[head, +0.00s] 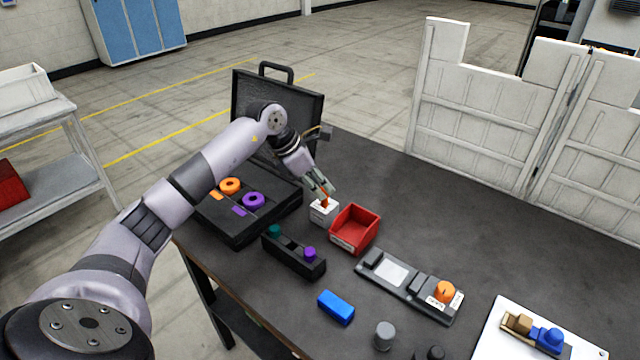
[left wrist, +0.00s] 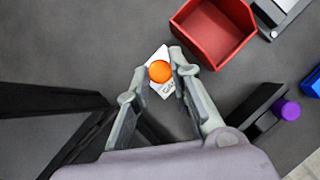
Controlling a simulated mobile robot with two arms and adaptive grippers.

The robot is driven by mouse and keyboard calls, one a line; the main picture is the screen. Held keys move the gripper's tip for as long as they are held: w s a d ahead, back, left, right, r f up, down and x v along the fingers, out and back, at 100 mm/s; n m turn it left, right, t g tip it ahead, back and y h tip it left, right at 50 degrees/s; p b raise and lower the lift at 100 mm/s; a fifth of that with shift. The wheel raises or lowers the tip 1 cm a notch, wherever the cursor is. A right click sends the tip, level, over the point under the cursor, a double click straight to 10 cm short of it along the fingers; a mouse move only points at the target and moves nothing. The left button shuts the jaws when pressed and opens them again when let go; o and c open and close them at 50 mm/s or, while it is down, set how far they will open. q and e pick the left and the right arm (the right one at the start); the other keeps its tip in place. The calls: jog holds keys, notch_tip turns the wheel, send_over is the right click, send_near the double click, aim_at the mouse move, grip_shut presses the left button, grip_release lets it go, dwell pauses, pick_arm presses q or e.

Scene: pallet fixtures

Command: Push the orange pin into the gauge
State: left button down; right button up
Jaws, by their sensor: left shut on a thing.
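The orange pin (head: 324,202) is between the fingertips of my left gripper (head: 323,193), which is shut on it. In the left wrist view the round orange top of the pin (left wrist: 159,71) shows between the two fingers (left wrist: 158,72). The gauge (head: 322,213) is a small white block with a printed label on the table, directly below the pin. The gauge (left wrist: 167,88) also shows under the fingers in the left wrist view. The pin's lower end is at the gauge's top; how deep it sits is hidden. My right gripper is not in view.
A red bin (head: 356,229) stands just right of the gauge. An open black case (head: 246,222) with orange and purple rings lies to the left. A dark rack (head: 293,255) with green and purple pegs, a grey fixture (head: 408,285) and a blue block (head: 336,308) are nearer.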

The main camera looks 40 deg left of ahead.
pick_arm(q)
jog(key=c, duration=1.4)
grip_release()
jog(key=shift+o, duration=0.5)
jog(key=o, duration=0.3)
jog(key=shift+o, duration=0.2)
notch_tip(320, 180, up, 9)
jog(key=p, duration=0.5)
jog(key=shift+p, duration=0.4)
